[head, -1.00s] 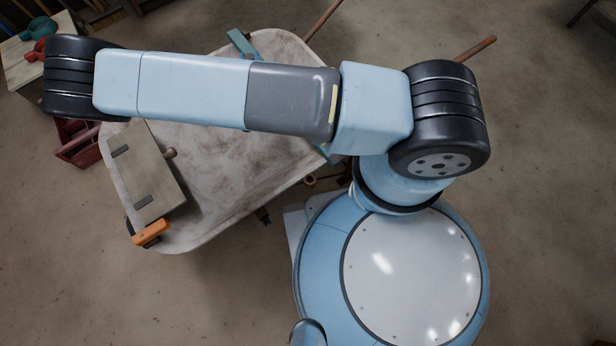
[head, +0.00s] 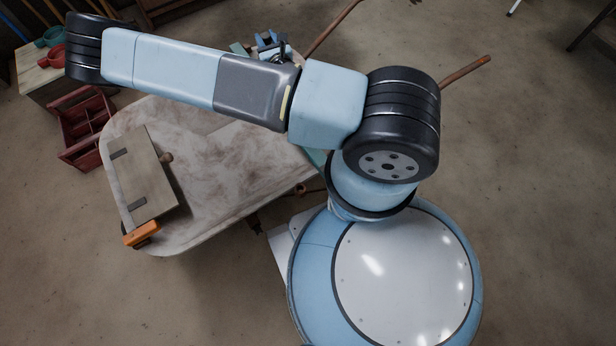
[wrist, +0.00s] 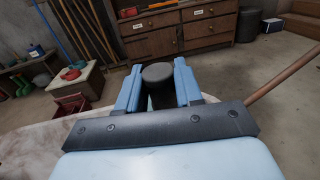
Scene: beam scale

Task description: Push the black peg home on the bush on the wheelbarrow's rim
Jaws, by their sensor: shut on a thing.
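The black peg (wrist: 157,75) shows in the wrist view as a dark cylinder, its round end up, between the two blue fingers of my gripper (wrist: 157,88). My gripper is shut on it. In the head view my gripper (head: 270,43) shows only in part, past my arm at the far side of the wheelbarrow (head: 215,180). The wheelbarrow's pale, stained tray fills the left middle of the head view. I cannot make out the bush on its rim in either view. The peg's lower end is hidden, so I cannot tell whether it touches anything.
A wooden board (head: 143,170) with dark straps lies at the tray's left end, beside an orange clamp (head: 141,234). Wooden handles (head: 465,71) stick out on the right. A red crate (head: 82,128) stands on the floor left. Drawers (wrist: 185,33) stand behind.

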